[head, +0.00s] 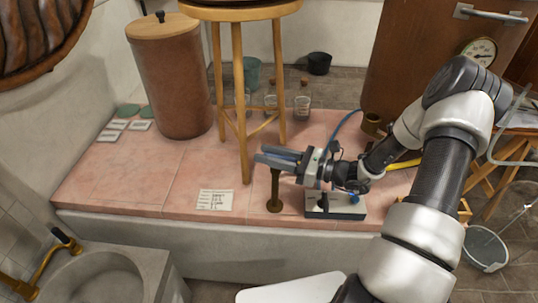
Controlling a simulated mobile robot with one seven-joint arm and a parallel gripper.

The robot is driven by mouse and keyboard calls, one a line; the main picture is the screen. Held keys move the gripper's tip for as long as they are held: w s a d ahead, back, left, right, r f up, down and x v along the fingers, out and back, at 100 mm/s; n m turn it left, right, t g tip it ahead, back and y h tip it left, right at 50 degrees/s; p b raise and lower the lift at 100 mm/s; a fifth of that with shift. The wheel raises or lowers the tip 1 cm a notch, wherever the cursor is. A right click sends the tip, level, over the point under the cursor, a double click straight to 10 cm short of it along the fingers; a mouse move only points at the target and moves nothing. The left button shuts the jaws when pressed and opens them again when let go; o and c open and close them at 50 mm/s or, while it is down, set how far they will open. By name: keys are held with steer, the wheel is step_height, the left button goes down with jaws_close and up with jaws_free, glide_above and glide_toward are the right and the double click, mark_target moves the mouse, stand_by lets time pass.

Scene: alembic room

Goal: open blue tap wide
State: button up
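My gripper (262,154) reaches left over the pink tiled slab, its two grey fingers side by side. I cannot tell the gap between them or whether they hold anything. A brown post on a round foot (274,192) stands under the fingers, its top hidden by them. A small box with a dark blue-black top (350,209) sits on the slab below my wrist, with a dark upright part (323,202) on it. A blue round part (352,191) shows just above the box. I cannot tell for sure which part is the blue tap.
A wooden stool (241,100) stands on the slab behind my gripper. A brown lidded cylinder (172,85) stands further left. A written card (215,200) lies at the front. A blue hose (344,128) curves down behind my wrist. A stone basin (105,280) is at lower left.

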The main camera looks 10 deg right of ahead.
jaws_close()
steer(key=shift+m+t+p, duration=0.3)
steer(key=shift+t, duration=0.1)
steer(key=m+t+h+p, duration=0.2)
steer(key=t+h, duration=0.1)
steer(key=shift+w+d+r+m, duration=0.1)
steer(key=shift+r+m, duration=0.05)
steer(key=shift+m, duration=0.25)
steer(key=m+t+h+p, duration=0.1)
steer(key=h, duration=0.1)
steer(key=m+t+h+p, duration=0.2)
steer(key=shift+w+d+m+h, duration=0.2)
steer(key=shift+m+h, duration=0.1)
steer(key=shift+h, duration=0.1)
steer(key=m+h+p, duration=0.1)
steer(key=h, duration=0.1)
steer(key=m+t+h+p, duration=0.1)
steer(key=h+p, duration=0.1)
steer(key=m+t+h+p, duration=0.1)
steer(key=m+h+p, duration=0.1)
steer(key=shift+w+d, duration=0.1)
steer(key=shift+d, duration=0.3)
steer(key=shift+d+f+m+h+p, duration=0.1)
steer(key=shift+d+m+h+p, duration=0.05)
steer(key=shift+m+h+p, duration=0.6)
steer(key=shift+d+f+m+h+p, duration=0.1)
steer(key=shift+m+h+p, duration=0.3)
steer(key=shift+h, duration=0.95)
